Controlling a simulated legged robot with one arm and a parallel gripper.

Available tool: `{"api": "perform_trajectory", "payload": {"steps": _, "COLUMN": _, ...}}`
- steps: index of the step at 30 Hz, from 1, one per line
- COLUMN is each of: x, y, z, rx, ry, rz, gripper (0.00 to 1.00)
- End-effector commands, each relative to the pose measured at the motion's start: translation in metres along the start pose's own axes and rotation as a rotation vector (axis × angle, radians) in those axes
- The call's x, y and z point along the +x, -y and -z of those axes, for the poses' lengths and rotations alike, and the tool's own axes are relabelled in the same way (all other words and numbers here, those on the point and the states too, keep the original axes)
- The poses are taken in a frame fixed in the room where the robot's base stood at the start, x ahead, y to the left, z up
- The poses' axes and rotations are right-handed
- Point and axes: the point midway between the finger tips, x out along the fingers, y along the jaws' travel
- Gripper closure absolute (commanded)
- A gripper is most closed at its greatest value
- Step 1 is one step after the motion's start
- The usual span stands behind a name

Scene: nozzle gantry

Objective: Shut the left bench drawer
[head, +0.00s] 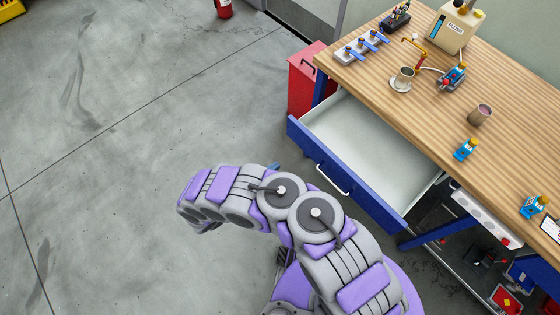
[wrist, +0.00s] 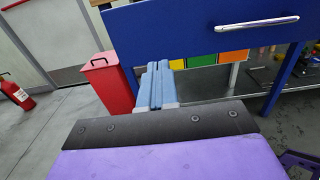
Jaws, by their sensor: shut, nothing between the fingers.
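The left bench drawer (head: 315,160) is pulled well out from under the wooden bench, and its pale inside looks empty. Its blue front also shows in the wrist view (wrist: 195,35), with a silver handle (wrist: 248,24) at the upper right. My gripper (wrist: 156,66) is shut and empty. Its blue fingers point toward the lower left part of the drawer front and overlap its bottom edge in the picture. I cannot tell whether they touch it. In the head view my arm hides most of the gripper, left of the drawer handle (head: 333,180).
A red cabinet (head: 303,80) stands beside the drawer's far end. Coloured bins (wrist: 200,60) sit under the bench.

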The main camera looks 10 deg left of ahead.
Motion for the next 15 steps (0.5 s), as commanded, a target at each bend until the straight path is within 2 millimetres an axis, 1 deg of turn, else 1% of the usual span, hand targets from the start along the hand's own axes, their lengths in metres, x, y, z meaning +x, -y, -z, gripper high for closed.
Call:
{"api": "perform_trajectory", "payload": {"steps": 9, "x": 0.062, "y": 0.002, "z": 0.001, "rx": 0.000, "ry": 0.001, "rz": 0.006, "gripper": 1.00}}
{"api": "perform_trajectory", "payload": {"steps": 15, "x": 0.097, "y": 0.002, "z": 0.001, "rx": -0.001, "ry": 0.002, "rz": 0.005, "gripper": 1.00}}
